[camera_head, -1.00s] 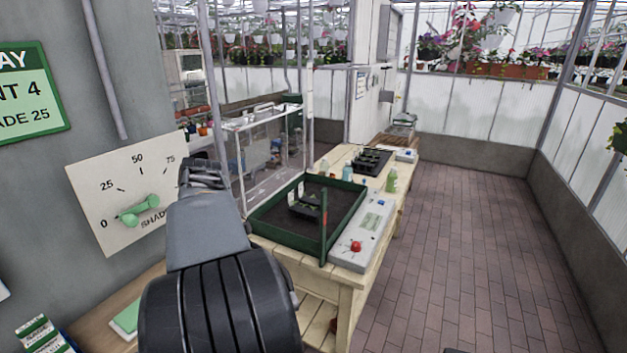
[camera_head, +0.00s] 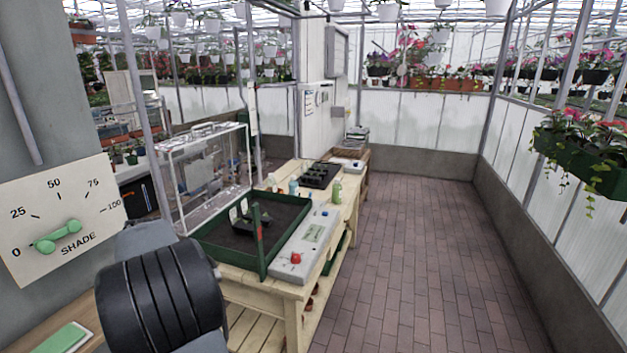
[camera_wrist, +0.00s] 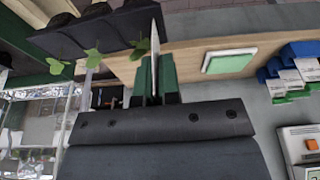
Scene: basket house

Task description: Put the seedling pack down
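In the wrist view a black seedling pack (camera_wrist: 92,32) with small green leaves fills the upper left, close to my gripper (camera_wrist: 156,72). The gripper's green-padded fingers are close together on a thin white upright piece, which looks like the pack's label. Whether the pack touches a surface cannot be told. In the head view my arm hides the gripper and the held pack. Another dark seedling pack (camera_head: 252,222) with white labels sits inside the green-rimmed tray (camera_head: 214,262) on the wooden bench (camera_head: 288,294).
A grey control box (camera_head: 306,246) with a red knob lies beside the tray. A clear case (camera_head: 203,170) stands behind it. A black cell tray (camera_head: 320,175) and bottles (camera_head: 337,190) are farther along. The shade dial (camera_head: 62,218) is at left. The brick floor (camera_head: 420,260) at right is clear.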

